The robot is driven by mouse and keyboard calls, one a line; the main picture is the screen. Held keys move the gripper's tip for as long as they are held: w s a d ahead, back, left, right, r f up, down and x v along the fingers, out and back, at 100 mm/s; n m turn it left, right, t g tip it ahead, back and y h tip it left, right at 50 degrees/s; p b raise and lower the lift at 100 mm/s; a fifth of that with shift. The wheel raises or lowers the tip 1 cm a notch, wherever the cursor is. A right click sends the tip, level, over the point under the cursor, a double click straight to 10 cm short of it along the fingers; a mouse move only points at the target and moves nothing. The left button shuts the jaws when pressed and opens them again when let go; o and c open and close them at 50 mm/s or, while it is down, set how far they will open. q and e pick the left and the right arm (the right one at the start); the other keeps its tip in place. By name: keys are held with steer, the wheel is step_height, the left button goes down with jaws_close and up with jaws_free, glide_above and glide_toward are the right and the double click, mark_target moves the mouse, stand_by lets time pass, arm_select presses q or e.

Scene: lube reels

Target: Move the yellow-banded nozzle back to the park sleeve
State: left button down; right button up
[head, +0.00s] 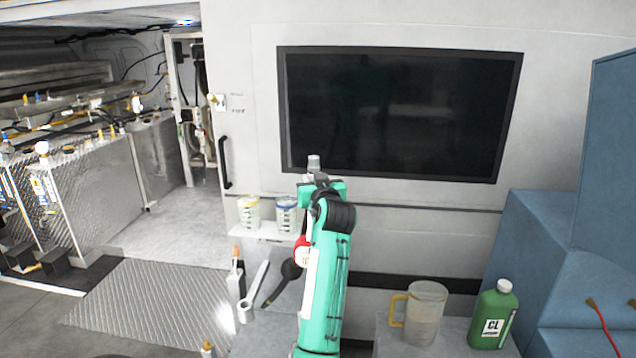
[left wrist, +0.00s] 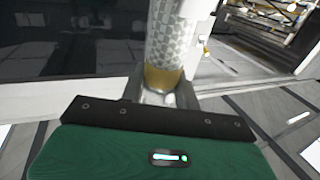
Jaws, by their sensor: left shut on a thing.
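My left gripper (head: 318,182) is raised in front of the wall, below the dark screen. It is shut on a grey nozzle (head: 313,162) that stands up from its tips. In the left wrist view my gripper (left wrist: 163,97) has the nozzle between its fingers; its knurled metal body (left wrist: 172,38) shows a yellow band (left wrist: 163,78) close to the fingers. I cannot make out the park sleeve in either view. My right gripper is not in view.
A dark screen (head: 400,115) is on the wall behind. Two tubs (head: 249,213) stand on a small shelf left of my arm. A clear jug (head: 426,312) and a green bottle (head: 493,318) stand at the lower right, beside blue cabinets (head: 540,240). Diamond-plate floor (head: 150,305) lies left.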

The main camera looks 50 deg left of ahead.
arm_select(q)
steer(key=w+a+f+b, duration=0.1)
steer(key=a+f+b, duration=0.2)
steer(key=a+f, duration=0.1)
steer(key=shift+a+f, duration=0.3)
steer(key=shift+a, duration=0.45)
steer(key=shift+w+a+r, duration=0.1)
stand_by(0.6)
step_height(320, 180, down, 2)
steer(key=shift+f+b, duration=0.2)
steer(key=shift+b, duration=0.8)
